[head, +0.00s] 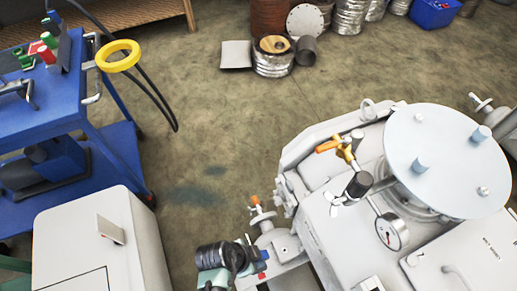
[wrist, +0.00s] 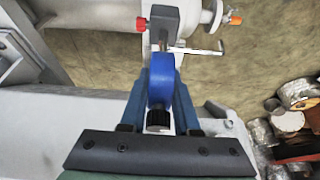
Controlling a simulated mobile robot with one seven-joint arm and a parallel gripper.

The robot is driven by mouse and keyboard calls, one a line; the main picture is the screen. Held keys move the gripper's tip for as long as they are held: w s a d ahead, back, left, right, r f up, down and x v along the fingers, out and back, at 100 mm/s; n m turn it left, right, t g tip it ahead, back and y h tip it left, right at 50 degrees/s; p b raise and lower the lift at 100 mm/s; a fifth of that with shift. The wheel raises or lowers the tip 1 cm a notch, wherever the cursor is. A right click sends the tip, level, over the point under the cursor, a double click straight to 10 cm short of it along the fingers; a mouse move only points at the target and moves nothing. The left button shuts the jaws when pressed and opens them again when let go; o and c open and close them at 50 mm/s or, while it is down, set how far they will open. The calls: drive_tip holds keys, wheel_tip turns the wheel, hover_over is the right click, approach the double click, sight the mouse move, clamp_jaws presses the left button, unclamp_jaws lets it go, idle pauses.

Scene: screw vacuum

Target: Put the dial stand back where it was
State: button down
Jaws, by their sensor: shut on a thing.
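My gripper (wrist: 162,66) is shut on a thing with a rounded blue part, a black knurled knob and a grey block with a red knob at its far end. I take this to be the dial stand (wrist: 161,88). The fingers lie on either side of the blue part. In the head view my gripper is low in the middle, beside the white machine's side pipe, and the held thing is mostly hidden. Only small red and blue bits show there. I cannot tell if it touches anything.
The white machine (head: 325,220) with a round lid (head: 440,150) and a gauge (head: 391,232) fills the right. A pipe with an orange-tipped valve (head: 255,201) sticks out near my gripper. A blue cart (head: 105,110) and a white cabinet (head: 85,235) stand left. Floor between is open.

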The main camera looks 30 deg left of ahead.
drive_tip(key=shift+w+f+b, duration=0.15)
drive_tip(key=shift+f+b, duration=0.45)
drive_tip(key=shift+f, duration=2.25)
drive_tip(key=shift+f, duration=0.15)
drive_tip(key=c, duration=0.6)
unclamp_jaws()
drive_tip(key=shift+c, duration=0.2)
